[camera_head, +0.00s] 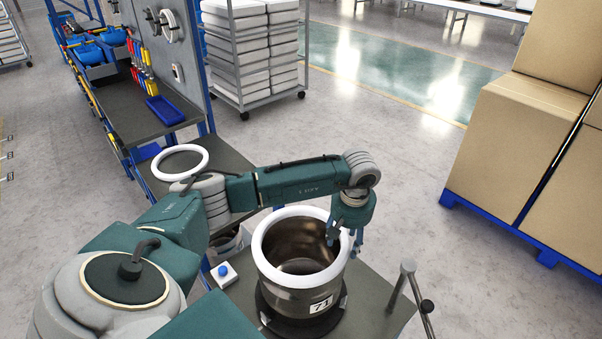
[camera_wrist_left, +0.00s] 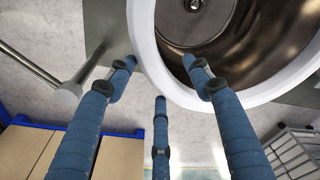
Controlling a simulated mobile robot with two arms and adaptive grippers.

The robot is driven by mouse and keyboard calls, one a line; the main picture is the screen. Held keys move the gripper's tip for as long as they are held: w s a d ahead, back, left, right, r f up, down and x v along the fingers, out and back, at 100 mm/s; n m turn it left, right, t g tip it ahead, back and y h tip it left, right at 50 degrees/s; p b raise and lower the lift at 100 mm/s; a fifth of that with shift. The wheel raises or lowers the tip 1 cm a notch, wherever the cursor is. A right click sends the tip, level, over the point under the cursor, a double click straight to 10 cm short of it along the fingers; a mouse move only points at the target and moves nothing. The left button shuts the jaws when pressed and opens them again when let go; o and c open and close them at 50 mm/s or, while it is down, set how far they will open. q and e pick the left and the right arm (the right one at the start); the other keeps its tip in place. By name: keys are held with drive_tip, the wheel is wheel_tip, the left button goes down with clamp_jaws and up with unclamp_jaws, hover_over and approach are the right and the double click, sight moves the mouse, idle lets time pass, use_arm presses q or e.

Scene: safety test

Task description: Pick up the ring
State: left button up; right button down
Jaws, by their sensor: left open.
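A white ring (camera_head: 263,237) sits around the top of a shiny metal pot (camera_head: 290,300) labelled 71. It also shows in the left wrist view (camera_wrist_left: 146,45). My left gripper (camera_head: 345,243) is open above the right side of the ring, fingers pointing down. In the left wrist view, one finger overlaps the pot's opening, while the other two appear outside the ring. I cannot tell whether any finger touches it. A second white ring (camera_head: 160,157) lies flat on the dark workbench shelf at the left. My right gripper is not in view.
The pot stands on a dark round base on a grey table (camera_head: 375,305) with a metal post (camera_head: 400,285) at its right. Boxes on a blue pallet (camera_head: 490,222) stand at the right. The floor between is clear.

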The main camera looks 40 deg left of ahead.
use_arm(q)
drive_tip(key=shift+c, duration=0.5)
clamp_jaws()
